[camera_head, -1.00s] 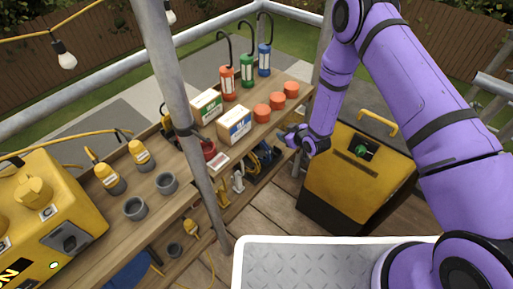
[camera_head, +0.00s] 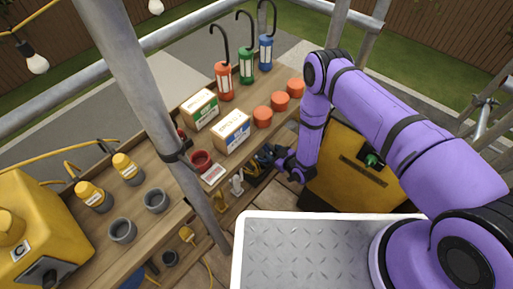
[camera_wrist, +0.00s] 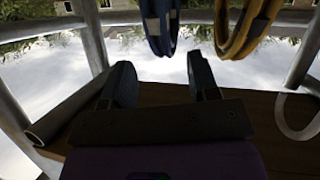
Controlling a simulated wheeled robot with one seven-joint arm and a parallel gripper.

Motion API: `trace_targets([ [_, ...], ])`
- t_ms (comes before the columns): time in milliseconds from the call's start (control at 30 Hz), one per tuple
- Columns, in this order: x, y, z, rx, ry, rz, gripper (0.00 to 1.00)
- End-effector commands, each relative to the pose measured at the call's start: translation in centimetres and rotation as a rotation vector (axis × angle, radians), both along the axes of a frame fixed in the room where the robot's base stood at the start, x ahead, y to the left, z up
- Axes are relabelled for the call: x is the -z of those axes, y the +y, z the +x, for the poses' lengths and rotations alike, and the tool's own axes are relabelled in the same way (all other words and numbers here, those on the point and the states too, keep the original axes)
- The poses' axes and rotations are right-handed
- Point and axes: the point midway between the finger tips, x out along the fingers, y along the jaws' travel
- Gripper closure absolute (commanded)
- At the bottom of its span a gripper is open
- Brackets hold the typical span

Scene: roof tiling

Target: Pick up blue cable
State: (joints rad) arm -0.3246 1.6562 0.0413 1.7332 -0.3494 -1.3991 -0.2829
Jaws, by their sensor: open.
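The blue cable (camera_wrist: 160,24) is a hanging coil at the top of the wrist view, with a light tie around it; its upper part is cut off by the frame. My gripper (camera_wrist: 160,62) is open and empty, its two dark fingers spread on either side below the blue coil and apart from it. In the head view my gripper (camera_head: 285,160) is low beside the right end of the wooden shelf unit, its fingers too small to read. Dark blue and black shapes next to it there are too unclear to name surely.
A yellow cable coil (camera_wrist: 246,26) hangs just right of the blue one. Orange, green and blue lanterns (camera_head: 266,52), boxes (camera_head: 231,131) and orange lids (camera_head: 263,117) stand on the upper shelf. A metal pole (camera_head: 160,110) rises in front. A yellow case (camera_head: 345,185) stands to the right.

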Motion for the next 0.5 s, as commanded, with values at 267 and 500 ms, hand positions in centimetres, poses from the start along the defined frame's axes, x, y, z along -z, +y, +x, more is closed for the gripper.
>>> trace_targets([
  [267,0.9,1.2,1.3,0.001,0.0,0.0,0.45],
  [500,2.5,3.1,3.5,0.001,-0.002,0.001,0.45],
])
